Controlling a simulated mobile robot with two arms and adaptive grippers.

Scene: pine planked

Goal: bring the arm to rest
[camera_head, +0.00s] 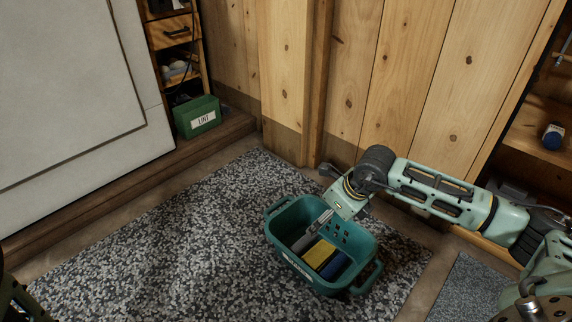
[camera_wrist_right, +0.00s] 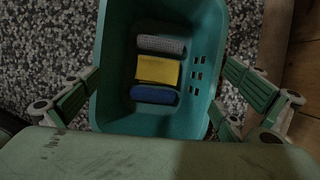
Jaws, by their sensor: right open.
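My right arm comes in from the right in the head view, and its gripper (camera_head: 318,222) is over the teal basket (camera_head: 350,237). Inside the basket lie a grey item (camera_wrist_right: 161,45), a yellow item (camera_wrist_right: 158,70) and a blue item (camera_wrist_right: 155,95), side by side. My left gripper is not in view; only a dark piece shows at the lower left corner of the head view.
The basket stands on a speckled grey mat (camera_head: 170,240). A green box labelled LINT (camera_head: 197,117) sits at a shelf by the white panel (camera_head: 60,80). A wooden wall (camera_head: 420,80) rises behind my right arm, and shelving (camera_head: 545,110) stands at right. The mat's left part is clear.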

